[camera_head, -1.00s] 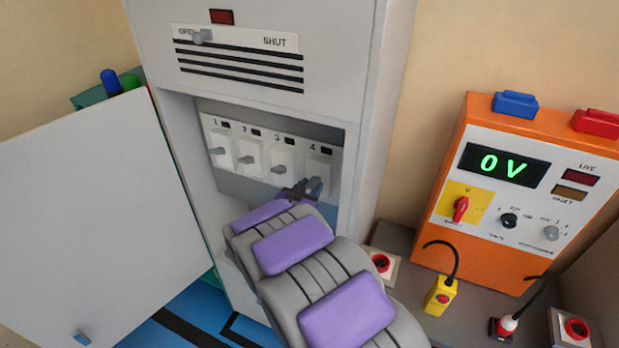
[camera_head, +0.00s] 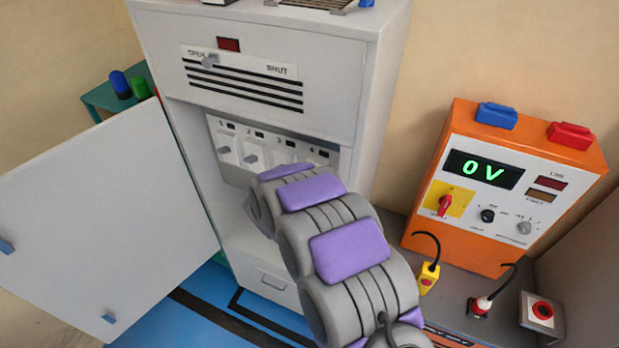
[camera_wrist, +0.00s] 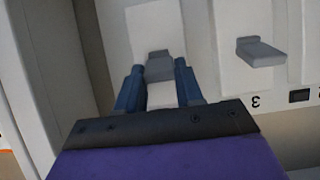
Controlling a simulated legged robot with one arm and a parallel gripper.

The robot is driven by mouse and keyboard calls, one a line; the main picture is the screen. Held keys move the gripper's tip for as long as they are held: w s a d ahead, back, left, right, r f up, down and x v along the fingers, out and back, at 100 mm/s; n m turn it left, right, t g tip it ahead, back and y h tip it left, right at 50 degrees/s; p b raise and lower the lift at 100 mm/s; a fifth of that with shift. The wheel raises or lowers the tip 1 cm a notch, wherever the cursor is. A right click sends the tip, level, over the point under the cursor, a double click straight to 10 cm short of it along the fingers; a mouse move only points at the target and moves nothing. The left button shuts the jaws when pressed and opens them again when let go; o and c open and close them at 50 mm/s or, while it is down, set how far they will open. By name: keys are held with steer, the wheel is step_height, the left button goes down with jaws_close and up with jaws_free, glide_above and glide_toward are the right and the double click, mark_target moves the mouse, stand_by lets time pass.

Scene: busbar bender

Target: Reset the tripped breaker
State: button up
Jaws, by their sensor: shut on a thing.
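A row of numbered breakers sits inside the open grey cabinet (camera_head: 345,70). Breaker 1 (camera_head: 226,143) and breaker 2 (camera_head: 255,150) show their grey levers in the head view; my arm covers most of breakers 3 and 4. In the wrist view, my gripper (camera_wrist: 157,78) has its blue fingers on both sides of the grey lever (camera_wrist: 159,63) of breaker 4, shut on it. The lever of breaker 3 (camera_wrist: 260,51) stands free beside it. The head view hides my gripper behind my arm.
The cabinet door (camera_head: 105,220) stands open at left. The OPEN/SHUT slider (camera_head: 210,61) is at the OPEN end. An orange unit (camera_head: 470,238) at right reads 0 V. Yellow and red plugs (camera_head: 429,279) and a red button box (camera_head: 541,311) are beside it.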

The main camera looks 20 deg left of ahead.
steer(key=shift+w+r, duration=0.1)
steer(key=shift+r, duration=0.1)
steer(key=o, duration=1)
steer(key=shift+w+a+f, duration=0.1)
steer(key=shift+a+f, duration=0.1)
steer(key=shift+a, duration=0.05)
steer(key=shift+o, duration=0.2)
steer(key=shift+d, duration=0.15)
steer(key=v, duration=1.7)
steer(key=shift+b, duration=0.3)
steer(key=shift+r, duration=0.1)
